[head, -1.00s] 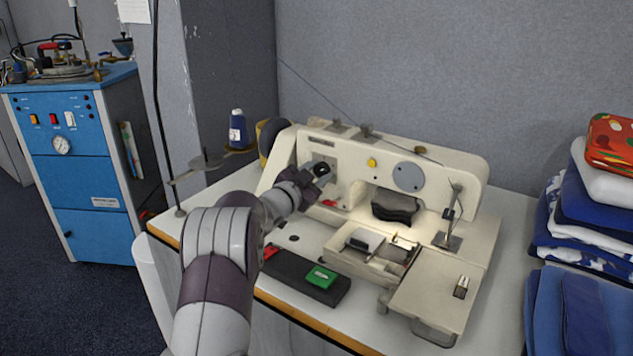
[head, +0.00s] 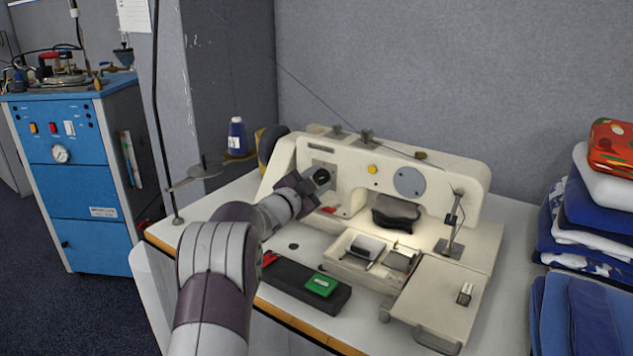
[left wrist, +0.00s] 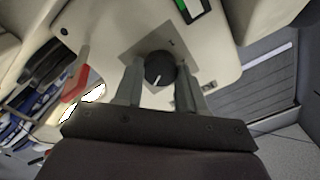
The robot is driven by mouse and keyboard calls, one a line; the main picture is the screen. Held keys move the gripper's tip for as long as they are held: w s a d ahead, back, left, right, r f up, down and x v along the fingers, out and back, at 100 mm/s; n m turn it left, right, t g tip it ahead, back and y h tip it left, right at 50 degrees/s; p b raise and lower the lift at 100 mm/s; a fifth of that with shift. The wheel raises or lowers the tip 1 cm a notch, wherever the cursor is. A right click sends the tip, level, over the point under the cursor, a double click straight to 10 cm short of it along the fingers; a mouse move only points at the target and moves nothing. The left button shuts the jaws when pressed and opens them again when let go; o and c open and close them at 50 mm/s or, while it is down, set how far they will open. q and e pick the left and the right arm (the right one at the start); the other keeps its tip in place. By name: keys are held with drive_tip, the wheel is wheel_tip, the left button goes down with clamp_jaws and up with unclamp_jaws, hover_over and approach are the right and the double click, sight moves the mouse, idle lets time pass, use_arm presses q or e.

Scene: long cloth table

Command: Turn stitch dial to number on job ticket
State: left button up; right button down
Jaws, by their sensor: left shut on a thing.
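The sewing machine (head: 440,182) stands on the table. Its black stitch dial (left wrist: 159,68) sits on a square plate and has a white pointer line, which slants toward the lower left in the left wrist view. In the head view the dark dial (head: 321,176) shows at the tip of my left gripper (head: 312,182). In the left wrist view the two fingers of my left gripper (left wrist: 160,78) are on either side of the dial, shut on it. Numbers around the dial are too small to read. I cannot identify a job ticket for certain. My right gripper is not in view.
A thread cone (head: 237,137) stands left of the machine. Folded cloth stacks (head: 580,215) are at the right. A white paper (head: 133,14) hangs on the back wall.

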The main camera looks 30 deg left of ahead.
use_arm(q)
drive_tip(key=o, duration=1.1)
drive_tip(key=shift+c, duration=0.2)
drive_tip(key=s, duration=1.2)
drive_tip(key=shift+s+a+f+p, duration=0.15)
drive_tip(key=shift+s+a+p, duration=0.2)
drive_tip(key=shift+a+p, duration=0.1)
